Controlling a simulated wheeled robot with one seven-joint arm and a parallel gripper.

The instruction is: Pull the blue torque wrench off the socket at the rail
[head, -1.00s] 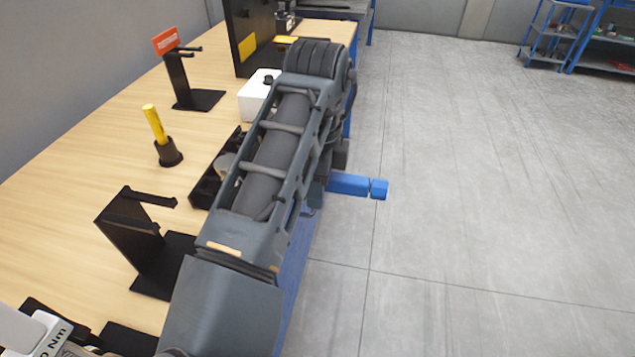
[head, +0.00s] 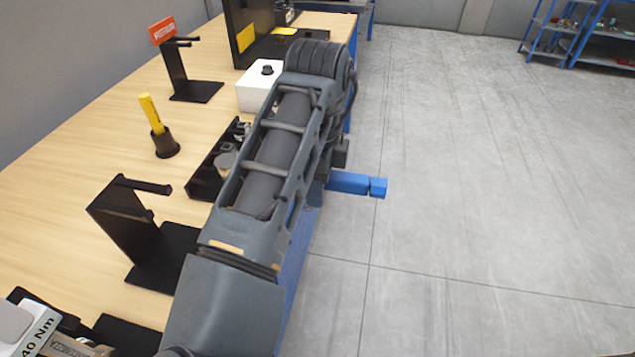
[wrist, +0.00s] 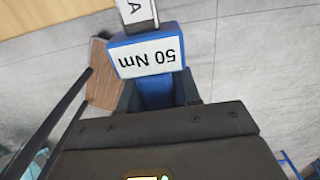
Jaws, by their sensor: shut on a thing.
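The blue torque wrench shows in the head view (head: 352,184) as a blue bar sticking out to the right of my arm, past the bench edge over the floor. In the wrist view, its blue body with a white "50 Nm" label (wrist: 147,58) lies between the fingers of my gripper (wrist: 160,100). My gripper is shut on it. A grey end piece marked "A" (wrist: 136,10) sits beyond the label at the top edge. My arm hides most of the gripper in the head view. The socket and the rail cannot be made out.
The wooden bench (head: 75,145) carries a black holder (head: 130,235), a yellow marker in a black cup (head: 157,125), a white box with a black knob (head: 258,88) and a stand with a red sign (head: 180,75). A "40 Nm" item (head: 38,330) is at lower left.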

